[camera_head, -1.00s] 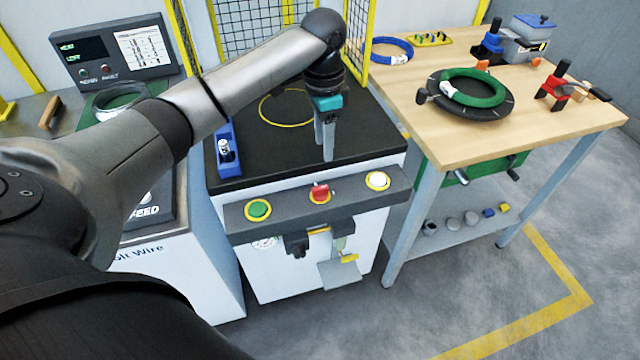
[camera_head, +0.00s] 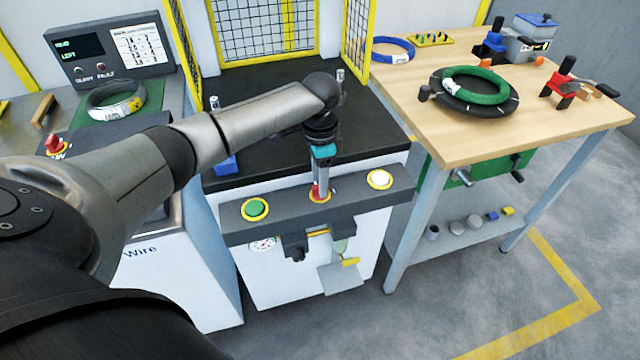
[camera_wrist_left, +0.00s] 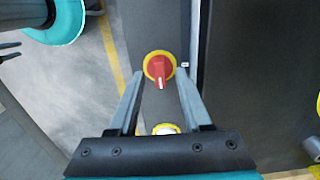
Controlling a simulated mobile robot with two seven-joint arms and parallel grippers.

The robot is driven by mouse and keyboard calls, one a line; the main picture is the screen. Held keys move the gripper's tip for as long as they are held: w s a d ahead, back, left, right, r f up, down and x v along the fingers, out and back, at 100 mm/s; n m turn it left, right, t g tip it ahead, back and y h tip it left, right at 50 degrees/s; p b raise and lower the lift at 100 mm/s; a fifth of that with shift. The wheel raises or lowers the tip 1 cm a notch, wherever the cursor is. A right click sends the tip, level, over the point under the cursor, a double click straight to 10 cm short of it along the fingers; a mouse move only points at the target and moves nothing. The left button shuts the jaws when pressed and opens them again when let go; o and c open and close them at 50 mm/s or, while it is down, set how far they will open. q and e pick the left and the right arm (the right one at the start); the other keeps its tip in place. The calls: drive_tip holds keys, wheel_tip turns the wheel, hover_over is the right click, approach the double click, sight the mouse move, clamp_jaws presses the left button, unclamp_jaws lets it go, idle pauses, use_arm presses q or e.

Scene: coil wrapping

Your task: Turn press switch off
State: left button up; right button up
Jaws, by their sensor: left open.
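The press switch (camera_head: 315,191) is a red rotary knob on a yellow ring, in the middle of the dark control panel at the front of the press. In the left wrist view the red knob (camera_wrist_left: 159,68) shows a white mark on its lower end. My left gripper (camera_head: 322,188) points down over the switch and partly hides it in the head view. Its fingers (camera_wrist_left: 158,85) are open, one on each side of the knob in the wrist picture. I cannot tell whether they touch it.
A green button (camera_head: 255,209) and a white button (camera_head: 379,179) flank the switch on the panel. The dark press bed (camera_head: 262,160) lies behind. A wooden table (camera_head: 455,145) with a green coil (camera_head: 476,84) stands to the right.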

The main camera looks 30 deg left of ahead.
use_arm(q)
drive_tip(key=shift+f, duration=0.5)
clamp_jaws()
idle(0.3)
